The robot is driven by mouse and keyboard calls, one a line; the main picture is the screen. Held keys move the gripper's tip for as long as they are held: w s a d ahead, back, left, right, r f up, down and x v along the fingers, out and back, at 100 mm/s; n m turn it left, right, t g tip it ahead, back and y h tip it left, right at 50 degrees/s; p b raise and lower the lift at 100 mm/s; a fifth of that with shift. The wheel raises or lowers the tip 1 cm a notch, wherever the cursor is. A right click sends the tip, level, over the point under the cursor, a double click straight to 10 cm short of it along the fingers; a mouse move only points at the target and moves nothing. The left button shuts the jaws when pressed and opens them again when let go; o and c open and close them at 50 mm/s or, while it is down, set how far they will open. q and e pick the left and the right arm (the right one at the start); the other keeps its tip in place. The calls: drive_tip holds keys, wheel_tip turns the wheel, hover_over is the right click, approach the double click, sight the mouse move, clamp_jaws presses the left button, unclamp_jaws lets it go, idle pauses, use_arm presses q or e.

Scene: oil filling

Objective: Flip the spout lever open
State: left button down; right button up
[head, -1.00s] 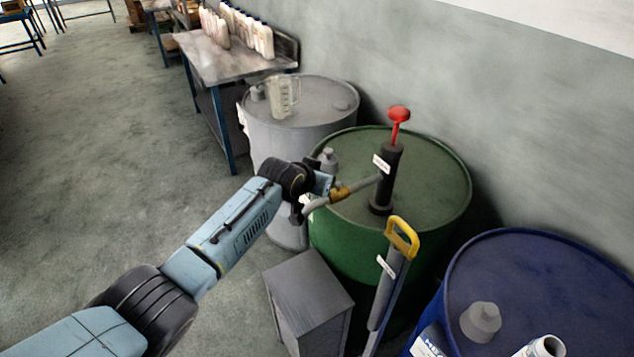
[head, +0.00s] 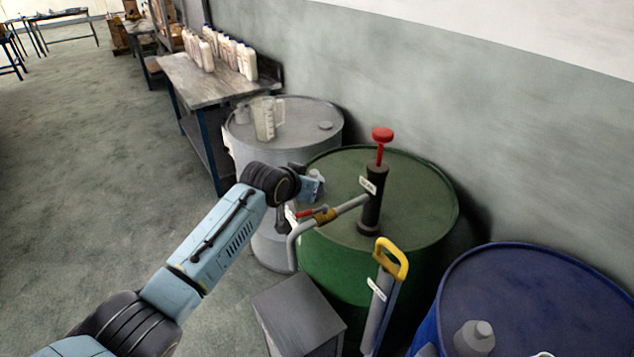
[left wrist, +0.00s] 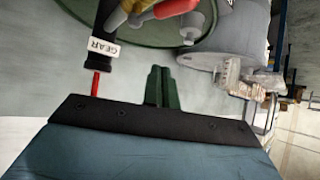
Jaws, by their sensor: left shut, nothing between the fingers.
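The pump (head: 374,195) stands on the green drum (head: 420,205) with a red plunger knob on top. Its grey spout (head: 293,245) runs left past a brass-yellow valve (head: 325,215) and bends down outside the drum. A red lever (head: 305,212) lies along the spout, left of the valve. In the left wrist view the yellow valve (left wrist: 139,14) and red lever (left wrist: 178,7) show at the top edge. My left gripper (left wrist: 157,70) is shut and empty, close to the spout, with a visible gap to the lever there. My right gripper is out of view.
A grey drum (head: 295,145) with a clear jug (head: 265,118) stands behind. A blue drum (head: 545,300) is at right. Floor at left is clear.

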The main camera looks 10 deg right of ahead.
use_arm(q)
drive_tip(key=s+d+r, duration=0.1)
drive_tip(key=s+r, duration=0.3)
drive_tip(key=s, duration=0.1)
drive_tip(key=shift+s+d, duration=0.25)
idle(0.3)
